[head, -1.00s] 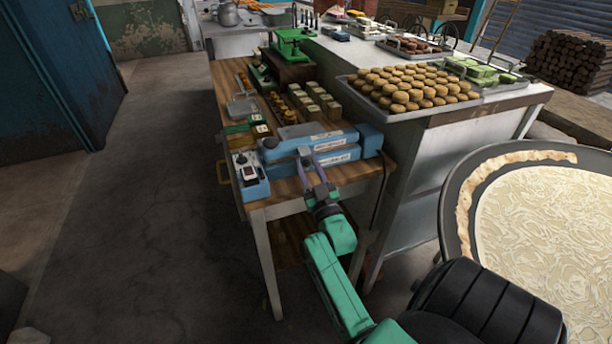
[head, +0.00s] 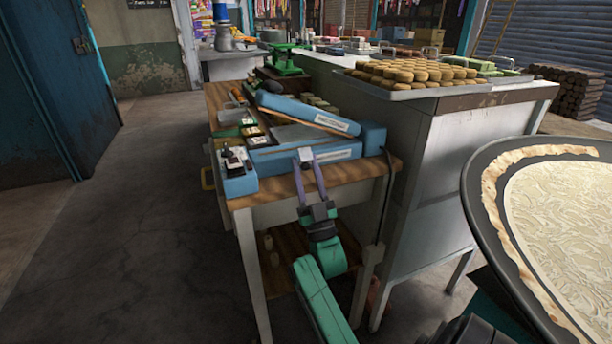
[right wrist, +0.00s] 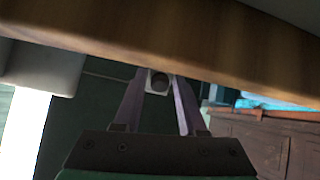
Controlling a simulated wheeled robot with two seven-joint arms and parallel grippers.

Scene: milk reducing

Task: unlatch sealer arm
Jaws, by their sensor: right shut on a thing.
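The blue sealer sits on the wooden table. Its sealer arm (head: 308,113) is tilted up, its left end raised and its right end low near the blue end block (head: 373,138). The lower blue base (head: 275,160) lies flat beneath, with a gap between. My right gripper (head: 305,161), with purple fingers, is at the front of the base. It is shut on a small grey piece (head: 305,153), likely the latch; in the right wrist view this piece (right wrist: 158,82) has a round dark face between the fingertips. My left gripper is not in view.
A control box with a switch (head: 235,162) joins the base at left. A green scale (head: 287,58) stands behind. A steel counter with a tray of biscuits (head: 418,75) is at right, and a large round pan (head: 480,190) is nearer. The floor at left is clear.

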